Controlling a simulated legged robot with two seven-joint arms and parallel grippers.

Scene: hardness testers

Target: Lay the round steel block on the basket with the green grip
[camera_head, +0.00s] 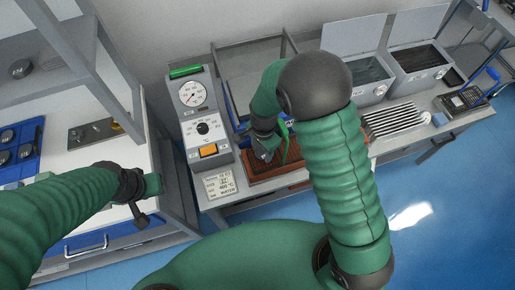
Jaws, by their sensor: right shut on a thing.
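My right gripper (266,150) reaches down over a reddish-brown slatted surface (253,169) beside the gauge panel. It is shut on a small grey piece that looks like the round steel block, mostly hidden by the fingers and arm. A green upright grip (287,144) stands just right of the fingers. The basket under that grip is largely hidden by my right arm, and I cannot tell whether the block touches it. My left gripper (147,190) hangs over the left bench, away from these things; its jaw opening is unclear.
A gauge panel (204,128) stands left of my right gripper. To the right are open-lidded tanks (415,68), a ribbed rack (393,119) and a dark basket with a blue grip (464,99). A blue tray (22,150) with round pieces lies far left.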

